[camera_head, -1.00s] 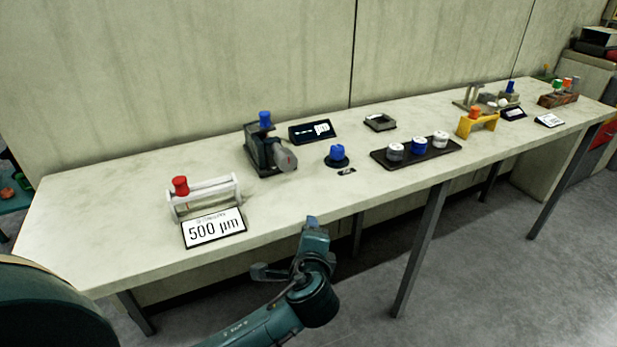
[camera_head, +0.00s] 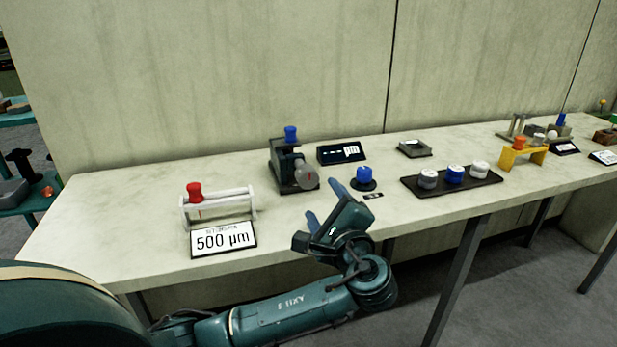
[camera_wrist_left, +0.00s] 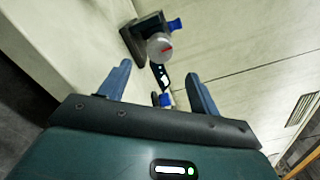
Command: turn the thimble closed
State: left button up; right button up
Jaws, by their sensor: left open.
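The thimble (camera_head: 306,175) is a round grey drum with a red mark. It sits on the front right of a dark device (camera_head: 284,168) with a blue knob (camera_head: 290,134) on top. In the left wrist view, the thimble (camera_wrist_left: 159,47) shows ahead, beyond the fingertips. My left gripper (camera_head: 325,203) is open and empty, in front of the device and apart from the thimble. My right gripper is not in view.
A white frame with a red knob (camera_head: 218,204) and a 500 µm sign (camera_head: 223,240) stand left. A spool tray (camera_head: 452,183) lies right.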

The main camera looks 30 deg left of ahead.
aim_at(310, 182)
pick_arm(q)
jog(key=b+x, duration=0.1)
jog(key=x, duration=1)
jog(key=shift+c, duration=0.3)
jog(key=c, duration=0.9)
